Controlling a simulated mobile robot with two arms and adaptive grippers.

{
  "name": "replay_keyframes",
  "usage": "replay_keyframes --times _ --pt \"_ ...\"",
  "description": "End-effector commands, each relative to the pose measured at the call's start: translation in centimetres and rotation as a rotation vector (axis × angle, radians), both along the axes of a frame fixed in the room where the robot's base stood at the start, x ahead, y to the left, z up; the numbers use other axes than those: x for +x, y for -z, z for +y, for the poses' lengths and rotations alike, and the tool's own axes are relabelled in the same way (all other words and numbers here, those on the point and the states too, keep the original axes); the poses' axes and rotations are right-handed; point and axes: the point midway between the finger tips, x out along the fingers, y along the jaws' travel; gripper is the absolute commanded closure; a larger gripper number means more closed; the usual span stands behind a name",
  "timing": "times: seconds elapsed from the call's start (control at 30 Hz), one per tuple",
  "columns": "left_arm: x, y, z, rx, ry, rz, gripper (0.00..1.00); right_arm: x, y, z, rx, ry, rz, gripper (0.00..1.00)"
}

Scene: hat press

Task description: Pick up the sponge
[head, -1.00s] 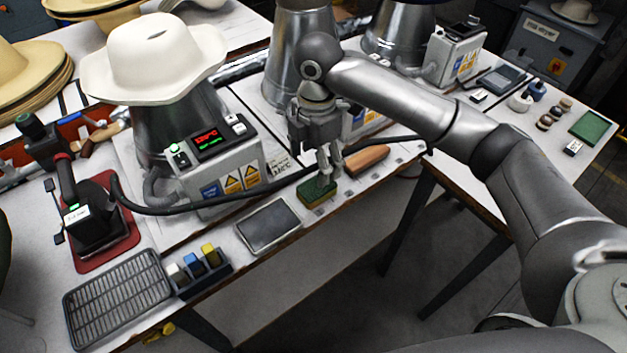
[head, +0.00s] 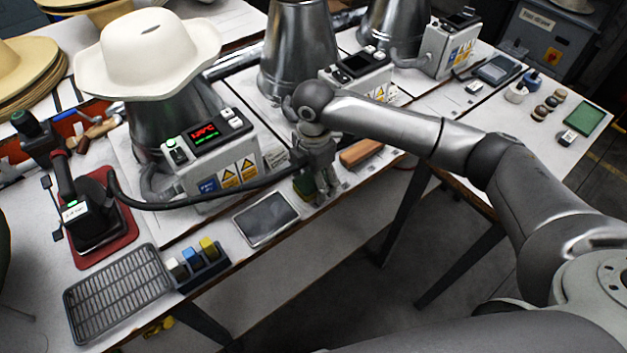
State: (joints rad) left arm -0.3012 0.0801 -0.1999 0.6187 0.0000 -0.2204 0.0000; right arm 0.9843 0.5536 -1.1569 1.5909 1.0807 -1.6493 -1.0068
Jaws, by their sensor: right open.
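The green sponge (head: 303,186) lies on the table near its front edge, between the grey flat tray and the wooden-handled brush. It is mostly hidden behind my right gripper. My right gripper (head: 322,197) points down at the sponge, low over the table, with its fingers open. I cannot tell whether the fingers touch the sponge or stand on both sides of it. My left gripper is not in view.
The grey flat tray (head: 266,219) lies left of the sponge, and the wooden brush (head: 361,152) lies right of it. A control box (head: 217,153) with a black cable stands behind. A white hat (head: 147,54) sits on a metal form at the left.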

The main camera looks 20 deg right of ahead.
Motion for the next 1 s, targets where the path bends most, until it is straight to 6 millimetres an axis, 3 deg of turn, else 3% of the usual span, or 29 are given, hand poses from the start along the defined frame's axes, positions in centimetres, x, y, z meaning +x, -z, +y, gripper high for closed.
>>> replay_keyframes --times 0.2,0.47,1.0 --pt "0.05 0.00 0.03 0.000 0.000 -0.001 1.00 0.03 0.12 0.00 -0.001 0.000 -0.001 0.26" --pt "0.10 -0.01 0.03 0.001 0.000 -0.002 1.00 0.03 0.10 0.00 0.000 0.000 -0.001 0.58" --pt "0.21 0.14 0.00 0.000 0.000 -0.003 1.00 0.06 -0.67 0.00 0.001 0.001 -0.002 0.59"
